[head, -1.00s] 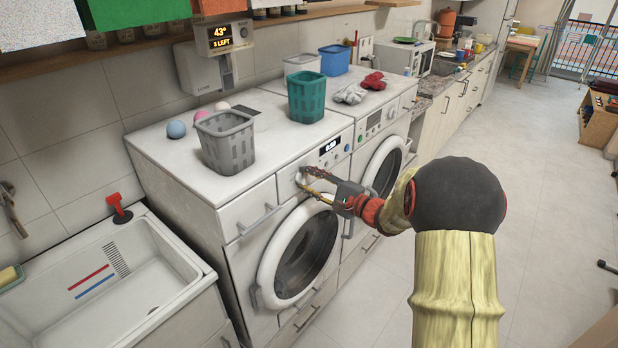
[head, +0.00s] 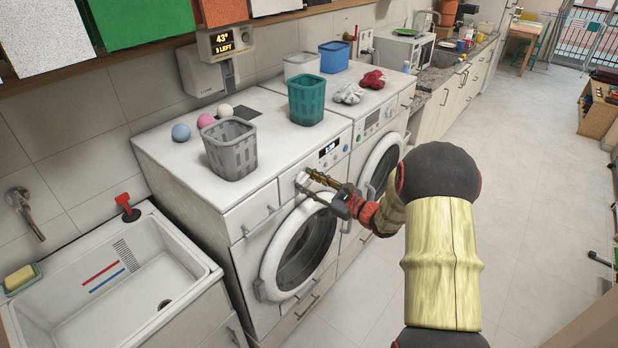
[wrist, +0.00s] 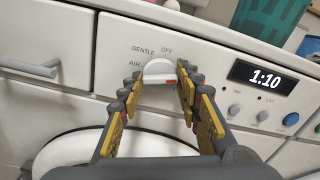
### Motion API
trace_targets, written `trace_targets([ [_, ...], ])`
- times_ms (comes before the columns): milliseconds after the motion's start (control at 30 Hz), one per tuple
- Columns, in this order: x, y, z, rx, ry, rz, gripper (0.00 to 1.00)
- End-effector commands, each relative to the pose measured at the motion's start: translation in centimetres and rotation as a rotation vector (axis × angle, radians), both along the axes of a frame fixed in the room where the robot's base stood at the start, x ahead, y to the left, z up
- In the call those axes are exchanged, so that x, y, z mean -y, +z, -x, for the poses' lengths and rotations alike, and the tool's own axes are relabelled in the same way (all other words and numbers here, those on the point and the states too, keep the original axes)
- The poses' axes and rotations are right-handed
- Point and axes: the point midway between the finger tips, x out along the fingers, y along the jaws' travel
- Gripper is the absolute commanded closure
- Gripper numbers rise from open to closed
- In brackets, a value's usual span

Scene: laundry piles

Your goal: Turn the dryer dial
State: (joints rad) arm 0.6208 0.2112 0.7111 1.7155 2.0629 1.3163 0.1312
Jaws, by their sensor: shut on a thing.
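My gripper (wrist: 160,84) is shut on the dial, one yellow-padded finger on each side. In the head view my gripper (head: 307,182) is at the front panel of the left machine, the dryer (head: 240,255), and hides most of the dial. The dryer's display (wrist: 264,78) reads 1:10.
A grey basket (head: 231,155), a teal basket (head: 306,100) and several balls stand on the machines. Drawer handles (wrist: 30,68) and the round door (head: 300,250) project near my gripper. A sink (head: 120,280) is at the left. The floor to the right is clear.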

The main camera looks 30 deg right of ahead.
Motion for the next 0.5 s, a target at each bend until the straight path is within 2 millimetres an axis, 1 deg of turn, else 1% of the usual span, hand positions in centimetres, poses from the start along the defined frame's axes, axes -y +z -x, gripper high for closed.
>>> trace_targets([
  [200,-0.04,-0.09,0.06,-0.039,0.000,-0.084,0.91],
  [500,-0.04,-0.20,0.06,-0.055,0.000,-0.124,0.91],
])
